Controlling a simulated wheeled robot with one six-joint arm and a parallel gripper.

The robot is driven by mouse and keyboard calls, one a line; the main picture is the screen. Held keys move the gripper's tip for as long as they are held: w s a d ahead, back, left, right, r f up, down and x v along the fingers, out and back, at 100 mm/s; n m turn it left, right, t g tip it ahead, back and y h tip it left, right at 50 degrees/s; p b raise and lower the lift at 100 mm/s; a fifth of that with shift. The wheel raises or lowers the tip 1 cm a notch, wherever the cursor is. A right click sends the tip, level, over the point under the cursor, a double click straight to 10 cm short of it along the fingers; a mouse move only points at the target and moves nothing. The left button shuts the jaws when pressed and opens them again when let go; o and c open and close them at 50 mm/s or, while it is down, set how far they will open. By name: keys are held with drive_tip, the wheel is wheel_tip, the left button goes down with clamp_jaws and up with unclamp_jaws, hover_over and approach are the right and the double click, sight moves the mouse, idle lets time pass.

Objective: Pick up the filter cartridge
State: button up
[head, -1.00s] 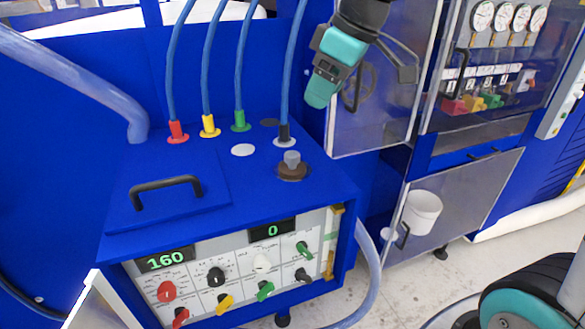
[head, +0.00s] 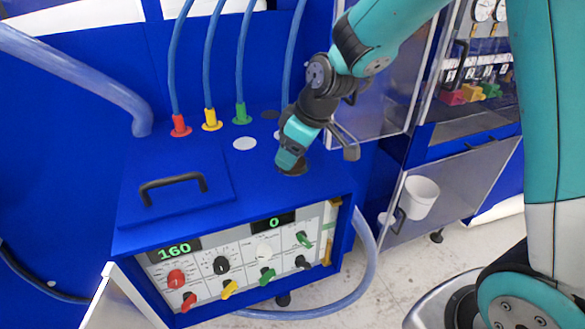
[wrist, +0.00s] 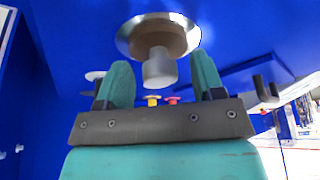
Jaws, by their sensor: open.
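The filter cartridge, a grey round peg with a wider brown base, sits in a round seat on top of the blue box. In the wrist view the cartridge (wrist: 158,68) lies between my two green fingers. In the head view my gripper (head: 288,160) points down over it and hides most of it; only part of the brown base (head: 297,171) shows. My gripper (wrist: 162,75) is open in the wrist view, with a gap visible on each side of the cartridge.
The blue box top (head: 250,190) carries a black handle (head: 174,188) and red, yellow and green hose plugs (head: 211,120). Blue hoses rise behind. A clear panel door (head: 375,105) stands to the right of my gripper. A white bucket (head: 418,197) hangs lower right.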

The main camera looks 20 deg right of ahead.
drive_tip(key=shift+f, duration=0.15)
drive_tip(key=shift+c, duration=0.2)
clamp_jaws()
wheel_tip(320, 180, up, 20)
drive_tip(key=b, duration=0.3)
idle(0.4)
